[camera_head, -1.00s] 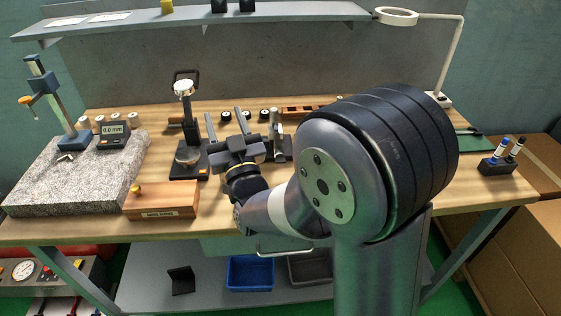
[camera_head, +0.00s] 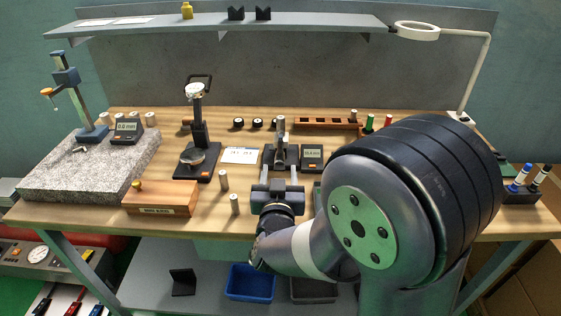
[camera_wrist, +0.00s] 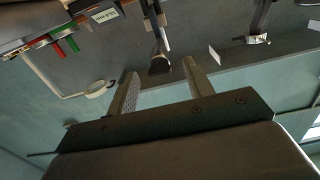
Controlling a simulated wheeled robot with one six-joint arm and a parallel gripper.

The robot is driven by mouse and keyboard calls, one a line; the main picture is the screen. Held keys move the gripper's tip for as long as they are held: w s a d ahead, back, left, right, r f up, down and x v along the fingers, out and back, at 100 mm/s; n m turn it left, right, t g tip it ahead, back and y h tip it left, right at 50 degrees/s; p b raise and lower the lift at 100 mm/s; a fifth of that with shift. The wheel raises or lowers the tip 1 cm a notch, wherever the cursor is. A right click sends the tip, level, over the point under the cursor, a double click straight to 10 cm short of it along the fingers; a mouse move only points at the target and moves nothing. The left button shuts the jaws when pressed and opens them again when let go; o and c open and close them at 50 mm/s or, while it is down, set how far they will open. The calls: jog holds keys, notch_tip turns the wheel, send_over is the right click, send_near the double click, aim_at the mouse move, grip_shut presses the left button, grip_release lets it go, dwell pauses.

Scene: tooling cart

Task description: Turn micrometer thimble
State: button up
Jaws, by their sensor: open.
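The micrometer thimble (camera_head: 281,128) looks like the upright silver cylinder on a dark stand (camera_head: 270,157) at the middle of the bench. A small digital readout (camera_head: 312,155) is beside the stand on the right. My gripper (camera_head: 277,177) is open and empty, with its two fingers pointing toward the stand from the front. The fingers appear short of the thimble and apart from it. In the wrist view my gripper (camera_wrist: 160,70) is open, and a dark-ended upright part shows beyond the gap between the fingers. The stand's lower front is partly hidden by my fingers.
A dial gauge stand (camera_head: 200,140) and a white card (camera_head: 240,155) are to the left. A wooden box (camera_head: 160,200) and granite plate (camera_head: 60,175) are farther left. A wooden rack (camera_head: 325,126) is behind.

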aim_at(280, 163)
jog(key=shift+w+d, duration=0.1)
jog(key=shift+w, duration=2.15)
jog(key=shift+c, duration=0.2)
jog(key=c, duration=0.9)
jog(key=shift+f+b, duration=0.1)
jog(key=shift+b, duration=0.2)
